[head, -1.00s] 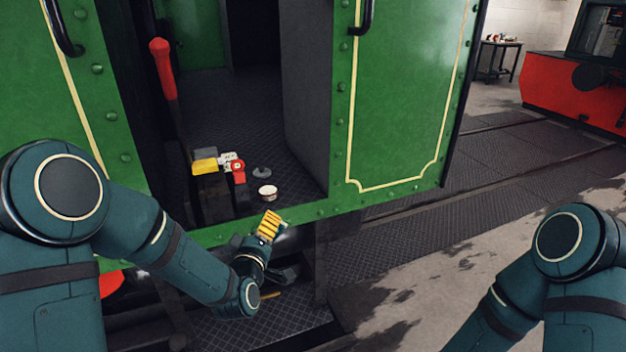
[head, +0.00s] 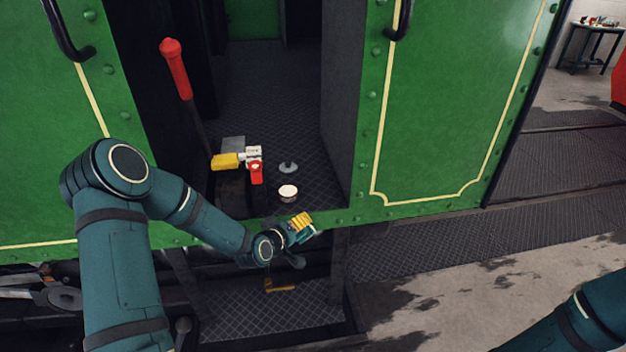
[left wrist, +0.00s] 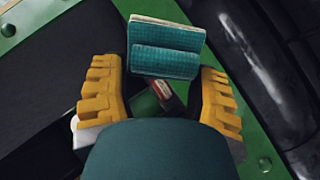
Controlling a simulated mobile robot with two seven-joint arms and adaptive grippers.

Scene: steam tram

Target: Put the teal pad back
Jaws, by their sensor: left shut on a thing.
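The teal pad (left wrist: 165,48) shows in the left wrist view as a ribbed, folded-looking block at the tips of my left gripper (left wrist: 161,72). The yellow fingers stand on either side of it and are shut on it. In the head view my left gripper (head: 301,222) is at the green sill of the cab doorway, just in front of and below a small white-topped tin (head: 288,192). A bit of teal shows beside the yellow fingers there. My right gripper is out of view; only part of that arm shows at lower right.
A grey knobbed lid (head: 288,168) lies on the cab floor behind the tin. A red-handled lever (head: 175,65) and a yellow fitting with a red part (head: 256,171) stand to the left. Below the sill is a chequered step (head: 270,318). The cab floor behind is clear.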

